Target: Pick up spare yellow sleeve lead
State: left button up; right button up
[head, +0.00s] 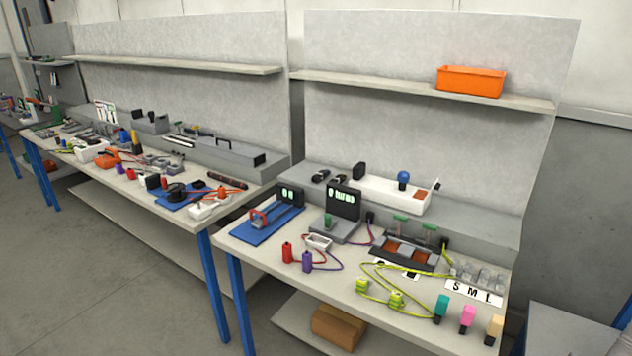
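Yellow-green leads lie on the front right part of the right workbench (340,292). One yellow sleeve end (362,286) and another yellow sleeve end (397,298) rest near the bench's front edge. A yellow cable (425,285) loops from them toward the back right, past a black and grey charging unit (405,253). I cannot tell which yellow lead is the spare. Neither of my grippers shows in the head view.
Red (288,253) and purple (307,261) sleeves stand left of the yellow ends. Teal (441,308), pink (467,318) and tan (494,329) pieces stand at the right front. An S M L label (474,292) lies behind them. An orange bin (470,81) sits on the shelf.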

aim_at(338, 179)
jog(key=i+j+z, duration=0.35)
jog(key=i, duration=0.2)
jog(key=i+j+z, duration=0.35)
jog(key=i+j, duration=0.15)
jog(key=i+j+z, duration=0.4)
jog(key=j, duration=0.25)
